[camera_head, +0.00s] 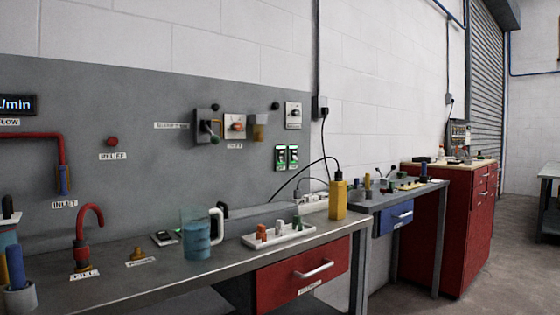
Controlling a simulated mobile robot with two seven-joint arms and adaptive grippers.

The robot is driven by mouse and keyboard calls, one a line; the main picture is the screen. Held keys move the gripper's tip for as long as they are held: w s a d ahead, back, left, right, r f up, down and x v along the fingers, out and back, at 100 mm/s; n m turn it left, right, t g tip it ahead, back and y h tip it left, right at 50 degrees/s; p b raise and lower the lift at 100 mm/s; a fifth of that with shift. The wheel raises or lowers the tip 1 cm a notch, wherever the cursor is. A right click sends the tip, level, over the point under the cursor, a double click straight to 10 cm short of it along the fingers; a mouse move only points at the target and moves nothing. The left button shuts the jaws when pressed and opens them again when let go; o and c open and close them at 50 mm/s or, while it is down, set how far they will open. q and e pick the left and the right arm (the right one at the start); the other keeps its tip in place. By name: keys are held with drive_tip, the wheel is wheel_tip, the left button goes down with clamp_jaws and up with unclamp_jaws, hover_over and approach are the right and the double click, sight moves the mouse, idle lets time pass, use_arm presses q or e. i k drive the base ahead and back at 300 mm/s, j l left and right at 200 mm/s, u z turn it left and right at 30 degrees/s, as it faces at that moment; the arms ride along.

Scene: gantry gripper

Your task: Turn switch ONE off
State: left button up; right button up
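On the grey wall panel (120,170) there is a pair of small green-faced switches side by side, a left one (280,157) and a right one (293,155). Their labels are too small to read, so I cannot tell which is switch ONE or how either is set. Above them is a pale plate (293,115) with a dark round part. To the left are a grey box with a lever (208,127) and a pale plate with a red knob (236,126). Neither of my grippers shows in this view.
The grey bench (120,290) below carries a blue-filled jug (196,235), a white tray (279,236) with small parts, a yellow block (338,199) and a red hooked pipe (84,235). A second bench (380,200) and a red cabinet (448,235) stand to the right.

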sight(281, 153)
drive_tip(key=i+l+u, duration=0.2)
drive_tip(key=u, duration=0.3)
drive_tip(key=i+l+u, duration=0.1)
drive_tip(key=l+u, duration=0.4)
drive_tip(key=i+l+u, duration=0.15)
drive_tip(key=l, duration=0.4)
drive_tip(key=l+u, duration=0.1)
drive_tip(key=l, duration=1)
drive_tip(key=i+l, duration=0.15)
drive_tip(key=l, duration=0.5)
